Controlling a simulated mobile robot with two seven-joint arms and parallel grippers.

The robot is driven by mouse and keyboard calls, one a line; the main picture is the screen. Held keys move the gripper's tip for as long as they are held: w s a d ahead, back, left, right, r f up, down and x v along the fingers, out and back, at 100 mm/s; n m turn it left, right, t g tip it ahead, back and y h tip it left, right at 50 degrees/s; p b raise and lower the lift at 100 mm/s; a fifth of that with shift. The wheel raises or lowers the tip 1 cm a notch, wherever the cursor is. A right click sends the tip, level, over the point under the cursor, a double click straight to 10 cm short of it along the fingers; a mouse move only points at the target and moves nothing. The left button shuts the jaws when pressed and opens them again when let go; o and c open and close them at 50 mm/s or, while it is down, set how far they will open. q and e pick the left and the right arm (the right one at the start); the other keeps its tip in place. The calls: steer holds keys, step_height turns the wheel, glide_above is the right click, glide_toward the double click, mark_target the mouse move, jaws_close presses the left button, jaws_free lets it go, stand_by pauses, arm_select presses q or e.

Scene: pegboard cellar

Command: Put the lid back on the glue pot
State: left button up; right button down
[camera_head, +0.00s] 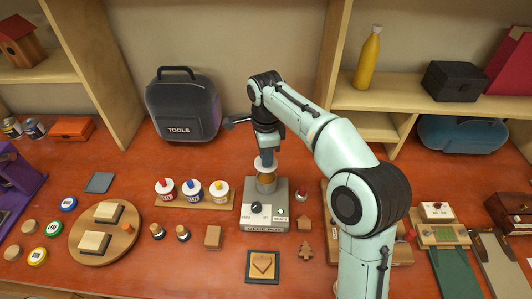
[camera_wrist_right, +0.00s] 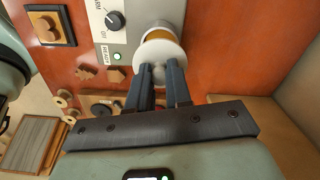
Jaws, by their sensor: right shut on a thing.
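The glue pot (camera_head: 266,184) is a metal cylinder on a grey heater box (camera_head: 258,222) with a dial and a lit green READY light. My right gripper (camera_head: 267,153) is over the pot, shut on the knob of the round white lid (camera_head: 263,164). Amber shows between lid and pot. In the right wrist view the lid (camera_wrist_right: 150,53) lies across the near part of the pot's mouth (camera_wrist_right: 160,34), offset from it, and the fingers (camera_wrist_right: 161,84) pinch its knob. I cannot tell how large the gap is. My left gripper is not in view.
A rack with several small labelled jars (camera_head: 192,191) stands left of the heater. A wooden block (camera_head: 213,237) and a framed heart (camera_head: 262,266) lie in front. A TOOLS case (camera_head: 183,107) stands behind. My right arm hides part of a board right of the heater.

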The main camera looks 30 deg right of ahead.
step_height(320, 180, down, 4)
steer(key=shift+s+r+b, duration=0.15)
steer(key=shift+b, duration=0.8)
steer(key=shift+f+b, duration=0.35)
steer(key=shift+f, duration=0.55)
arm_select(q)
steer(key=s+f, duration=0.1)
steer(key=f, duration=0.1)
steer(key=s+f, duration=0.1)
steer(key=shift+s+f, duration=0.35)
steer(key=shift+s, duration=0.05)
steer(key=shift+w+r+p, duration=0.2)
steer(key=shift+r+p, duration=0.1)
arm_select(e)
steer(key=shift+r, duration=0.1)
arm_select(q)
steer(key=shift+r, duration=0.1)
arm_select(e)
steer(key=shift+f, duration=0.2)
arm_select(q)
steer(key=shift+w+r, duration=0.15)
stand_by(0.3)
arm_select(e)
steer(key=shift+c, duration=2.4)
jaws_free()
steer(key=shift+r, duration=0.1)
